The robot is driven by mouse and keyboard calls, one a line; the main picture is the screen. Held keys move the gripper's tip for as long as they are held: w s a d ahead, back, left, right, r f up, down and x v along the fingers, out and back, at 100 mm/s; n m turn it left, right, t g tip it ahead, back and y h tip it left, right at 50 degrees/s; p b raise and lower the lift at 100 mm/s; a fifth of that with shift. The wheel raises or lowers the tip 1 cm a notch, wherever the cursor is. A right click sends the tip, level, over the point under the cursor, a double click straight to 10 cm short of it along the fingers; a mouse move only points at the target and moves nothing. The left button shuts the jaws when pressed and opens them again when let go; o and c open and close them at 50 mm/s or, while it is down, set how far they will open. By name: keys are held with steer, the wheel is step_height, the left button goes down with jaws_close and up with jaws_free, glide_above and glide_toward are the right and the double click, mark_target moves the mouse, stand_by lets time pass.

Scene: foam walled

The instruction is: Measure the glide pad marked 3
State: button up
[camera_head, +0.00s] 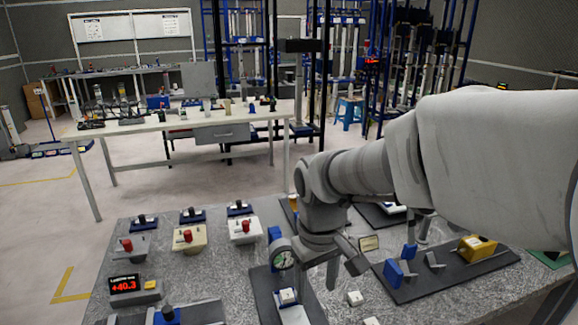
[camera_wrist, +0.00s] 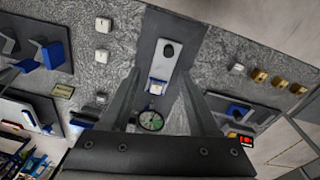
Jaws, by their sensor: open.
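The dial gauge (camera_head: 282,257) stands on a dark plate in the head view; it also shows in the wrist view (camera_wrist: 151,121). A white pad (camera_head: 288,297) lies on the gauge's light base in front of the dial; it also shows in the wrist view (camera_wrist: 157,87). Two more white pads, one (camera_head: 355,298) and another (camera_head: 372,322), lie loose on the grey table right of the gauge. I cannot read the marks on the pads. My gripper (camera_wrist: 160,80) is open and empty, its fingers spread on either side of the gauge and pad in the wrist view.
A red display (camera_head: 125,285) reads +40.3 at the left. Boxes with red knobs (camera_head: 188,237) stand behind it. A dark plate (camera_head: 445,272) with blue and yellow fixtures lies at the right. A small sign (camera_head: 369,243) stands behind the loose pads.

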steer(key=shift+n+g, duration=0.4)
steer(key=f, duration=0.5)
steer(key=w+a+f, duration=0.1)
steer(key=f, duration=0.4)
steer(key=a+f, duration=0.1)
steer(key=f, duration=0.4)
steer(key=shift+w+f, duration=0.15)
steer(key=shift+f, duration=0.15)
